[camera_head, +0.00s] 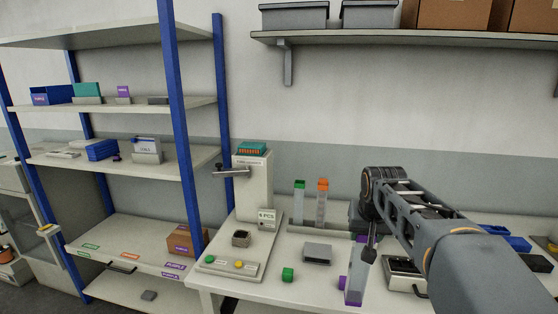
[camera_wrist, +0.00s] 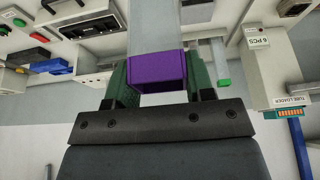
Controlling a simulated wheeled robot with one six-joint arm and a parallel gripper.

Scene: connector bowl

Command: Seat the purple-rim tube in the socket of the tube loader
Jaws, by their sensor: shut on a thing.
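The purple-rim tube (camera_head: 354,289) is a clear, square-sided tube near the table's front edge, roughly upright. My gripper (camera_head: 369,256) is shut on it; the wrist view shows the purple rim (camera_wrist: 157,72) between the green finger pads of my gripper (camera_wrist: 157,85). Whether the tube's lower end touches the table is unclear. The tube loader (camera_head: 254,188) is a pale column with a base, left of my gripper and apart from the tube. A small dark open block (camera_head: 241,238) on its base looks like the socket. The loader also shows at the right of the wrist view (camera_wrist: 268,75).
A green-rim tube (camera_head: 299,203) and an orange-rim tube (camera_head: 322,203) stand behind, right of the loader. Shelving with a blue post (camera_head: 172,110) stands left.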

